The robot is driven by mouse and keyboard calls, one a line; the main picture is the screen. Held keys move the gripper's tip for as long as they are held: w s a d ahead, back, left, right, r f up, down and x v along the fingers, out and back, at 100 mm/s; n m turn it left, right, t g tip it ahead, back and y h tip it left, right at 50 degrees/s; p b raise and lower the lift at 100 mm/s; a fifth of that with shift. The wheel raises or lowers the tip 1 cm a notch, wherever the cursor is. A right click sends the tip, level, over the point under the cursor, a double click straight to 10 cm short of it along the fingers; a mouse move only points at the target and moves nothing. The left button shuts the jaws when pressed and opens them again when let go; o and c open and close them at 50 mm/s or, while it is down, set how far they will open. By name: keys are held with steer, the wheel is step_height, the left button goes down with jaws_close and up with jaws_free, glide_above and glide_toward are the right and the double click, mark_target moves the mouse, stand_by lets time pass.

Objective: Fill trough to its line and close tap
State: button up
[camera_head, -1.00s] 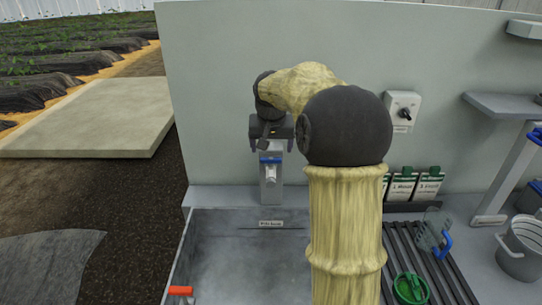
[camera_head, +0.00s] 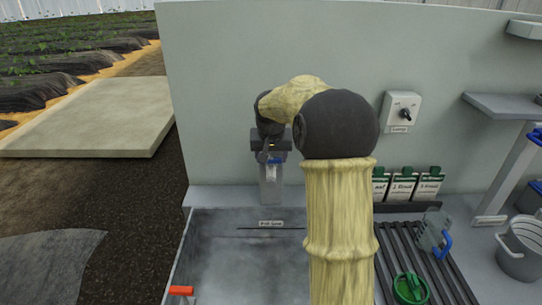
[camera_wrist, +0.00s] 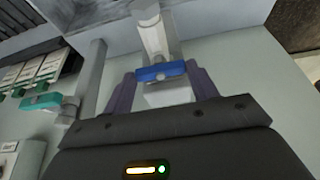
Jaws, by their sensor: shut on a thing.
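The tap is a pale upright post (camera_head: 271,190) at the back edge of the trough, with a blue handle (camera_wrist: 160,72) seen in the wrist view. My gripper (camera_head: 271,163) is at the top of the tap and covers most of the handle in the head view. In the wrist view its two purple fingers (camera_wrist: 162,82) stand on either side of the blue handle, shut on it. The grey trough (camera_head: 215,265) lies below, with a small label (camera_head: 271,223) and a dark line at its back wall. I cannot tell the water level.
A slatted rack (camera_head: 400,245) right of the trough holds a green cup (camera_head: 410,288) and a clear jug (camera_head: 433,230). A grey bucket (camera_head: 520,250) stands farther right. A teal-handled fitting (camera_wrist: 40,102) shows in the wrist view. A red handle (camera_head: 181,290) is at front left.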

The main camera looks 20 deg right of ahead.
steer(key=shift+r+n+p, duration=0.1)
steer(key=shift+n+p, duration=0.35)
steer(key=shift+n, duration=0.05)
steer(key=shift+d+r+n+y+p, duration=0.1)
steer(key=shift+n+y+p, duration=0.3)
steer(key=shift+n+p, duration=0.15)
steer(key=n+y+p, duration=0.1)
steer(key=n, duration=0.1)
steer(key=n+p, duration=0.2)
steer(key=shift+d+t+y, duration=0.2)
steer(key=shift+t+y, duration=0.1)
steer(key=shift+y, duration=0.1)
steer(key=n+p, duration=0.1)
steer(key=n, duration=0.1)
steer(key=n+y+p, duration=0.1)
steer(key=shift+w+d+n+p, duration=0.1)
steer(key=shift+d+n+p, duration=0.1)
steer(key=shift+n+p, duration=0.2)
steer(key=shift+n+g+y+p, duration=0.6)
steer(key=shift+n+p, duration=0.3)
steer(key=shift+n, duration=0.55)
steer(key=shift+w, duration=0.1)
steer(key=o, duration=1)
